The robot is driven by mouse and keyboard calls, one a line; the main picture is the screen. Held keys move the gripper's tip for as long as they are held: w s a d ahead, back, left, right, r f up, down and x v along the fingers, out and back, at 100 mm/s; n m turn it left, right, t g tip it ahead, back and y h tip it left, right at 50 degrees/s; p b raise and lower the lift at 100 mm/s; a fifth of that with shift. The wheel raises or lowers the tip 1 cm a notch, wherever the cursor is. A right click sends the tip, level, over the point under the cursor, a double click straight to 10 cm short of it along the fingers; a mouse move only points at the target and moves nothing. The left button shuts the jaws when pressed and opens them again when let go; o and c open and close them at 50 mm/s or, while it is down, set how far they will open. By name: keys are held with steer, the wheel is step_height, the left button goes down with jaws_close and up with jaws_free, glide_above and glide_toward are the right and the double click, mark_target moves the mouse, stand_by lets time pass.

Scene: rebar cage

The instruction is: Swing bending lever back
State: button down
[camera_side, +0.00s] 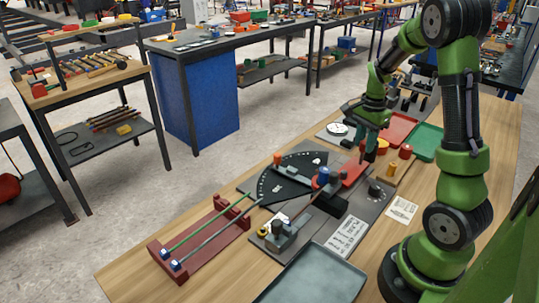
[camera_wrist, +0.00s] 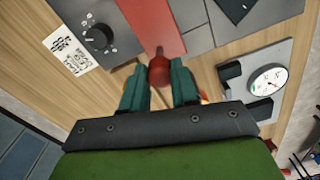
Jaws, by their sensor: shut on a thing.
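The bending lever (camera_side: 353,172) is a red bar on the dark bending plate in the side view, with its outer end under my gripper (camera_side: 369,152). In the wrist view the red lever bar (camera_wrist: 150,22) runs up from a round red knob (camera_wrist: 160,70). The two teal fingers of my gripper (camera_wrist: 160,80) are shut on this knob, one on each side. The bender's dark angle-marked fan plate (camera_side: 290,180) lies left of the lever. A rod (camera_side: 215,236) runs from the red rack to the bender.
A red rack (camera_side: 200,240) holds rod ends at front left. A grey tray (camera_side: 308,276) lies at the front. Red (camera_side: 398,128) and green (camera_side: 427,143) trays stand behind my gripper. A dial gauge (camera_wrist: 268,82) and a black control knob (camera_wrist: 98,37) flank the lever.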

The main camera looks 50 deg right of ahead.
steer(key=shift+s+r, duration=0.1)
steer(key=shift+s, duration=0.1)
steer(key=c, duration=0.9)
jaws_free()
steer(key=shift+o, duration=0.2)
steer(key=shift+w, duration=0.1)
step_height(320, 180, up, 17)
